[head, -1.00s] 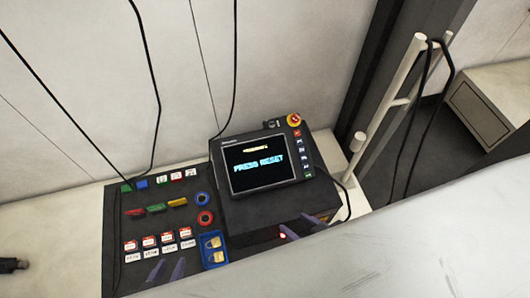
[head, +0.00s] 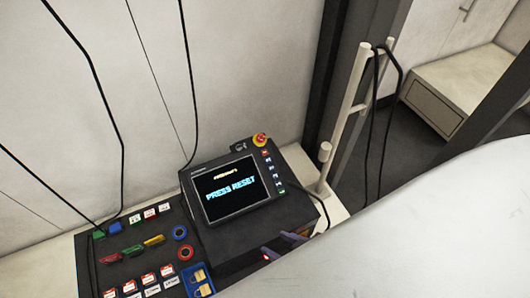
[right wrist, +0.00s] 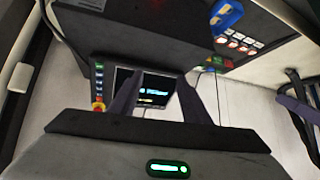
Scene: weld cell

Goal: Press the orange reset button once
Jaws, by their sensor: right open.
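The control box (head: 215,237) stands by the wall with a screen (head: 231,190) reading "PRESS RESET". Right of the screen runs a column of small keys; the top one, red-orange (head: 265,152), looks like the reset button, though its label is too small to read. My right gripper (head: 284,243) is at the box's front edge, below the keys and apart from them, partly hidden. In the right wrist view its two fingers (right wrist: 156,98) are spread and empty, with the screen beyond them. Purple-grey shapes at that view's right edge look like my left gripper (right wrist: 299,106); its opening is unclear.
A red-topped yellow emergency stop (head: 260,139) sits just above the keys. Left of the box are coloured switches, rings and padlocks (head: 201,283). Black cables hang in front of the wall. A pale post (head: 325,165) stands right of the box.

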